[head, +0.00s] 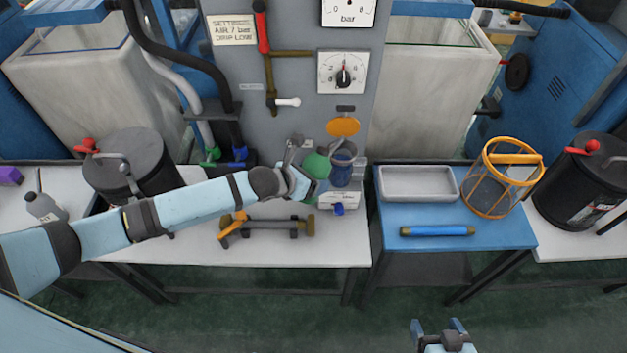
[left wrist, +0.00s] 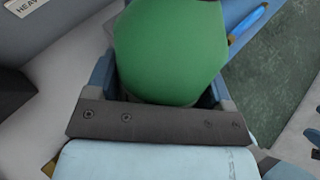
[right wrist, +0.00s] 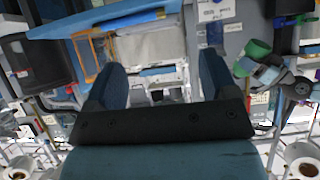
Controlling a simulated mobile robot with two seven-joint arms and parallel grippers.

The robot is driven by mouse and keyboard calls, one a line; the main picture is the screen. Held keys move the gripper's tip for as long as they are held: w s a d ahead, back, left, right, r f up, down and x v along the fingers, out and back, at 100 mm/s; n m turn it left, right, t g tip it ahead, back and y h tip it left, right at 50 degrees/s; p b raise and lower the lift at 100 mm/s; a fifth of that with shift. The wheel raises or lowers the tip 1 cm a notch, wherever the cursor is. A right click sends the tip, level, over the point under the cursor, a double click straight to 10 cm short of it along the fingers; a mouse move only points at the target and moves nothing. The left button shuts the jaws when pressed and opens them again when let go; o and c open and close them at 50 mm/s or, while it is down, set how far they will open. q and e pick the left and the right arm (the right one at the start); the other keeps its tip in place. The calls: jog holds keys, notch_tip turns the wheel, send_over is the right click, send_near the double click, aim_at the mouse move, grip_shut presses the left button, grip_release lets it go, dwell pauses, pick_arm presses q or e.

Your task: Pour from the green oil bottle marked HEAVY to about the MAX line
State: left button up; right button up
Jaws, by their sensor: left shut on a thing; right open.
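The green oil bottle (head: 316,165) is in my left gripper (head: 304,182) at the back of the white table, just left of a small blue-tinted bowl (head: 342,172) on the grey panel. The bottle also fills the middle of the left wrist view (left wrist: 170,50) between the fingers, and it shows in the right wrist view (right wrist: 257,48). Its own marking and its mouth are not readable, and I cannot tell whether anything flows. The MAX line cannot be made out. My right gripper (head: 440,328) is open and empty, low in front of the tables.
An orange disc (head: 343,127) sits above the bowl. An orange-handled tool rack (head: 266,226) lies in front of my left arm. A grey tray (head: 418,183), a blue rod (head: 437,231) and an orange wire basket (head: 492,190) are on the blue table. Black tanks stand at both sides.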

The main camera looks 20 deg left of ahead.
pick_arm(q)
jog(key=s+t+h+b, duration=0.1)
jog(key=t+b, duration=0.1)
jog(key=b, duration=0.2)
jog(key=s+a+t+h+b, duration=0.1)
jog(key=s+t+b, duration=0.1)
jog(key=b, duration=0.3)
jog(key=shift+a+r, duration=0.1)
jog(key=shift+a, duration=0.1)
jog(key=shift+s+a+r+m+t+h+b, duration=0.1)
jog(key=shift+s+r+m+t+h+b, duration=0.2)
jog(key=shift+b, duration=0.35)
jog(key=shift+s+a+r+t+h+b, duration=0.15)
jog(key=shift+s+r+t+h+b, duration=0.35)
jog(key=shift+b, duration=0.7)
jog(key=shift+a+r, duration=0.1)
jog(key=shift+r, duration=0.1)
pick_arm(e)
notch_tip(320, 180, down, 10)
jog(key=w, duration=0.1)
jog(key=shift+a+m, duration=0.3)
jog(key=shift+a, duration=0.15)
jog(key=shift+f+g, duration=0.3)
